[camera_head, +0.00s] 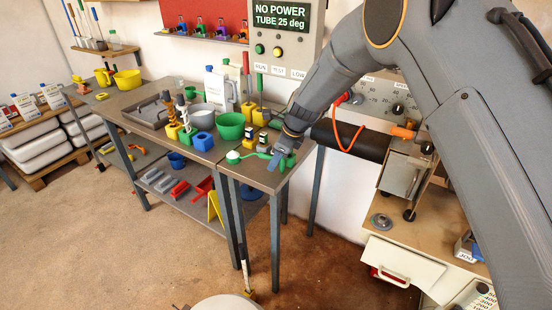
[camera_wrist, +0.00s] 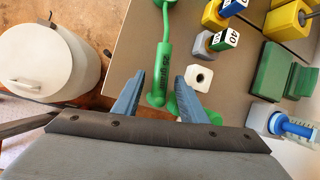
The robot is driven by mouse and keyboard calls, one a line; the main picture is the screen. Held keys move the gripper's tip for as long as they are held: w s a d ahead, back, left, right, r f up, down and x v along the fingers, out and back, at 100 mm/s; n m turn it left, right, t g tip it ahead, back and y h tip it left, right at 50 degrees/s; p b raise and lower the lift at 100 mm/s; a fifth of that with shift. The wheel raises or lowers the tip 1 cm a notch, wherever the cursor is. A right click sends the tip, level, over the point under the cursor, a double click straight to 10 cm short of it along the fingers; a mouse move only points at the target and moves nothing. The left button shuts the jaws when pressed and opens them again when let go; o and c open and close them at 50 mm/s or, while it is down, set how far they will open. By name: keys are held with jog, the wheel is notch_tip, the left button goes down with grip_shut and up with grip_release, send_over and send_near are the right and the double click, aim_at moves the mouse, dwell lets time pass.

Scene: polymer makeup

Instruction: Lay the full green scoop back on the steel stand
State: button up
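The green scoop (camera_head: 248,153) is at the near right end of the grey steel tabletop, with white material in its bowl (camera_head: 233,156). In the wrist view its lettered green handle (camera_wrist: 161,72) runs up the picture, and its bowl is cut off at the top edge. My gripper (camera_head: 279,159) is at the handle end of the scoop. In the wrist view my gripper (camera_wrist: 160,82) is open, with a finger on each side of the handle and a visible gap on both sides. I cannot make out a separate steel stand from the grey top (camera_head: 258,180).
A white drum (camera_wrist: 50,55) is on the floor. A green bowl (camera_head: 230,126) stands behind.

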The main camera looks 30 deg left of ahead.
jog(key=b+v, duration=0.2)
jog(key=v, duration=0.5)
jog(key=shift+d+r, duration=0.2)
jog(key=shift+r, duration=0.15)
notch_tip(320, 180, up, 5)
jog(key=p, duration=0.4)
dwell(0.8)
jog(key=shift+s, duration=0.1)
dwell(0.3)
